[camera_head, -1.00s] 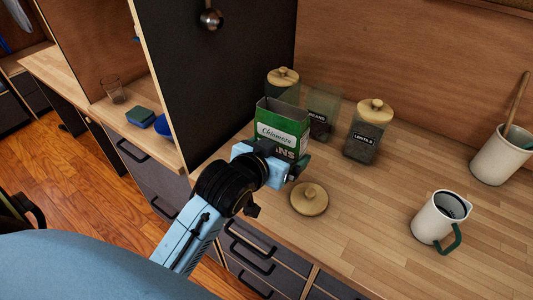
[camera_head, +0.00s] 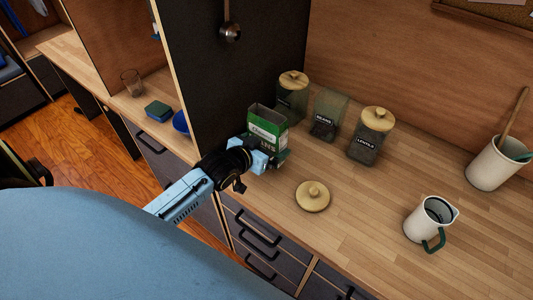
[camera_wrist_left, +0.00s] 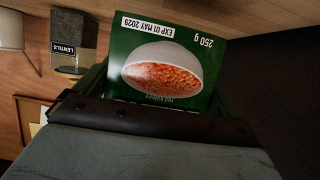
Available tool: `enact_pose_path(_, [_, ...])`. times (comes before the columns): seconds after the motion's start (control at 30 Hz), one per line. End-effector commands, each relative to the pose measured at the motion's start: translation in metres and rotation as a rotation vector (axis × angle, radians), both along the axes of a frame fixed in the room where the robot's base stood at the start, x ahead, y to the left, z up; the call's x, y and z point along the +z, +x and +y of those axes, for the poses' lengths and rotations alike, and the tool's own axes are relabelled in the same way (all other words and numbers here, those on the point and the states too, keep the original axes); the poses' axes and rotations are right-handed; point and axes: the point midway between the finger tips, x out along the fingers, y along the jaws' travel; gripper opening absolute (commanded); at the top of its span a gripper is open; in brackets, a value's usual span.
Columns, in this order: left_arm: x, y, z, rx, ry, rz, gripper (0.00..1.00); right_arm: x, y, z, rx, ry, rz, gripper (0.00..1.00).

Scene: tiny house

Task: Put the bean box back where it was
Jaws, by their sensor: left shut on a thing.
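The green bean box (camera_head: 268,125) is upright with its top open, close to the black cabinet panel at the back left of the counter. My left gripper (camera_head: 277,161) is shut on the box's lower part; I cannot tell whether the box touches the counter. The left wrist view shows the box's printed face (camera_wrist_left: 165,60) upside down between the fingers. The beans jar (camera_head: 328,116) stands lidless to the right of the box, apart from it, with dark contents low inside. A round wooden lid (camera_head: 312,196) lies on the counter in front. My right gripper is out of view.
A lidded jar (camera_head: 292,95) stands behind the box, and the lidded lentils jar (camera_head: 371,138) stands right of the beans jar. A white jug (camera_head: 428,219) and a utensil crock (camera_head: 494,163) are further right. The black panel (camera_head: 235,80) borders the box's left side. The counter's middle is clear.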

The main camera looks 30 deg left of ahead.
Motion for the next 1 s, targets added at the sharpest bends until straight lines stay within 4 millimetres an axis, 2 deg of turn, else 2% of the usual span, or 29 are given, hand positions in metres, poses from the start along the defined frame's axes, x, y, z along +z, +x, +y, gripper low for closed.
enact_pose_path(0.13, [-0.023, 0.000, 0.000, 0.000, 0.000, 0.003, 0.68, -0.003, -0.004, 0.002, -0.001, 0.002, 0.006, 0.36])
enact_pose_path(0.23, [-0.033, 0.000, -0.001, -0.001, 0.000, 0.002, 0.68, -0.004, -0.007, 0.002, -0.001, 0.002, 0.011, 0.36])
enact_pose_path(0.63, [-0.038, 0.000, -0.001, -0.001, 0.000, 0.000, 0.68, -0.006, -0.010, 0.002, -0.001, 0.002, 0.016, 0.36])
enact_pose_path(0.67, [-0.038, 0.000, -0.001, -0.001, 0.001, 0.000, 0.98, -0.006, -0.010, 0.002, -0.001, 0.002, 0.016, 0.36])
enact_pose_path(1.0, [-0.033, -0.002, 0.000, -0.001, 0.000, 0.001, 1.00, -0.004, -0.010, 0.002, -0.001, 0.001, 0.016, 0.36])
